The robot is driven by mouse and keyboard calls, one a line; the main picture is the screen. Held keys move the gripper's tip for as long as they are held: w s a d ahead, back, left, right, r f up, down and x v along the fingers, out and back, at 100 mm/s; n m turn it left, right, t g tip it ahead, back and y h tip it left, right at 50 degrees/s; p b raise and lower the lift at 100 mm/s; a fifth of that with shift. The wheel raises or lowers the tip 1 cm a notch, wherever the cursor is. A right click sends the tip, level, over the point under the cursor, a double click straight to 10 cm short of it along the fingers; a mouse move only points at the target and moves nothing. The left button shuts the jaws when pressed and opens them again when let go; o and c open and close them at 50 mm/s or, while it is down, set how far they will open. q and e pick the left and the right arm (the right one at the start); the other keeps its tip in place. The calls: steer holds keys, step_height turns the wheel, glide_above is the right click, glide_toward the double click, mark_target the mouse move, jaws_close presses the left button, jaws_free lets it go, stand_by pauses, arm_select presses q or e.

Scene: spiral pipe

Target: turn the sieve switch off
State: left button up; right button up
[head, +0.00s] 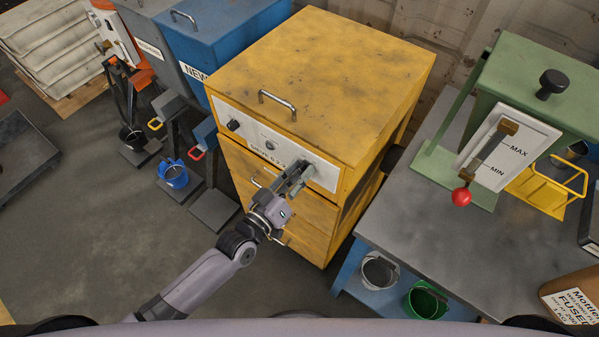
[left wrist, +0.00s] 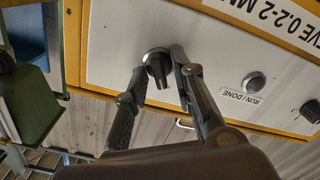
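The yellow sieve cabinet (head: 325,75) has a white front panel (head: 262,137) with knobs and a button. My left gripper (head: 300,176) is at the right part of this panel and hides what is behind it. In the left wrist view, a black rotary switch (left wrist: 159,66) sits between the two fingertips of my left gripper (left wrist: 158,62). The fingers are open around it, with a small gap visible on the left; contact on the right is unclear. The switch's grip bar points roughly down in that view. My right gripper is not in view.
A RUN/DONE button (left wrist: 253,82) and another black knob (left wrist: 313,110) are on the same panel. A metal handle (head: 277,103) stands on the cabinet top. A workbench (head: 440,240) with a green MAX/MIN lever press (head: 540,100) is at the right.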

arm_select(q)
steer(key=shift+o, duration=0.4)
steer(key=v, duration=1.2)
steer(key=s+a+f+g+y, duration=0.2)
steer(key=a+f+y, duration=0.15)
steer(key=f, duration=0.65)
steer(key=s+a+f+m+g+y, duration=0.15)
steer(key=a+f, duration=0.35)
steer(key=f, duration=0.5)
steer(key=s+a+f+n+g+y, duration=0.1)
steer(key=s+a+f+g+y, duration=0.2)
steer(key=f, duration=0.7)
steer(key=s+a+f+g+y, duration=0.1)
steer(key=s+f+g, duration=0.1)
steer(key=s+f, duration=0.3)
steer(key=s+a+f+g, duration=0.2)
steer(key=s+f, duration=0.2)
steer(key=s, duration=0.6)
steer(key=s+a+f+g+y, duration=0.1)
steer(key=s+a+f+g, duration=0.1)
steer(key=s+f, duration=0.3)
steer(key=s+m+g, duration=0.1)
steer(key=s, duration=0.2)
steer(key=shift+s+f+y, duration=0.3)
